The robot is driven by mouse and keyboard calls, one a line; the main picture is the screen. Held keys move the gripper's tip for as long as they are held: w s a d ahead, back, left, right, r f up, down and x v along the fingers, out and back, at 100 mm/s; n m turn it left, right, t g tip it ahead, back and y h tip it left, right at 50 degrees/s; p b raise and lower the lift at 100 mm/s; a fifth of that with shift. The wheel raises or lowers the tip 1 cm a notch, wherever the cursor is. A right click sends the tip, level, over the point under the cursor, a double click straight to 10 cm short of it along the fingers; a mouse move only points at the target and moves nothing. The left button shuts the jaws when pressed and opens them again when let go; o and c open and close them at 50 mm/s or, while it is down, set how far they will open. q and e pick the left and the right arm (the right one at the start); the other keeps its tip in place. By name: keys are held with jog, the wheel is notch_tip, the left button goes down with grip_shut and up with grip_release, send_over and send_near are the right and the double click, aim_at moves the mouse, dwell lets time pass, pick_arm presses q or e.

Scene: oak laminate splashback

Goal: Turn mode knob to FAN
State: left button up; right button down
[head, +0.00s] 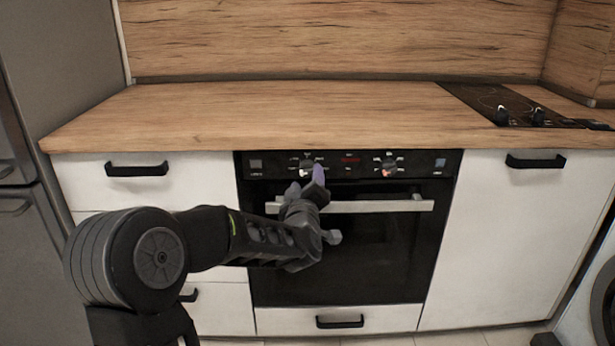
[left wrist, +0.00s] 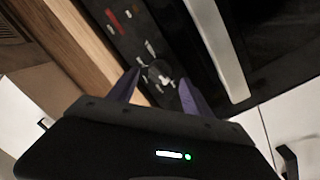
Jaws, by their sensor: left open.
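The oven's left knob (head: 306,165) is on the black control panel, left of the red display. A second knob (head: 388,165) is right of the display. The labels are too small to read, so I cannot tell which is the mode knob. My left gripper (head: 317,176) is open in front of the left knob and partly covers it. In the left wrist view, the knob (left wrist: 158,74) shows between the tips of the two purple fingers of the gripper (left wrist: 161,88). I cannot tell whether they touch it. My right gripper is not in view.
The oven door handle (head: 375,206) runs just below the panel, close to my left gripper. The wooden countertop (head: 270,115) overhangs above and is clear on the left. A black hob (head: 500,100) with knobs is at the right. White cabinets flank the oven.

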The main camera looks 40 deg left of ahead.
aim_at(307, 174)
pick_arm(q)
jog(key=shift+x, duration=1.7)
jog(key=shift+c, duration=0.2)
grip_shut()
